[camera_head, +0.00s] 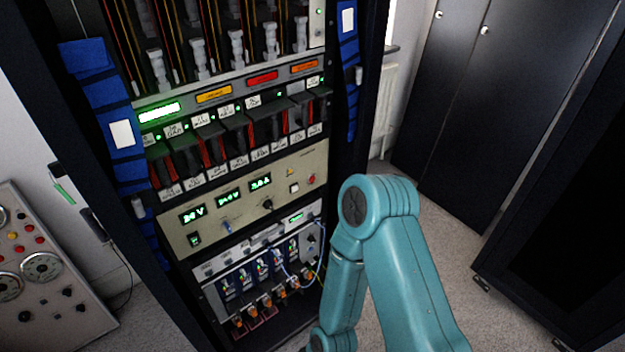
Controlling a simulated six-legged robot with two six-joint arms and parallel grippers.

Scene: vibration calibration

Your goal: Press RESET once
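No label reading RESET can be made out. A beige power panel (245,222) in the rack has green displays reading about 24 V, a dark knob (267,204), a white square button (294,188) and a small red button (312,180) at its right end. A grey sloping console (45,275) at the far left has several small red and yellow buttons and round dials. My teal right arm bends at its elbow in front of the rack's lower right side; its gripper is below the frame. My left arm and gripper are not in view.
The tall dark rack (180,290) holds rows of labelled modules and a lower unit (262,270) with loose cables. Dark cabinets (470,100) stand behind right, another dark cabinet (570,230) nearer right. Open carpet (440,230) lies between the rack and cabinets.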

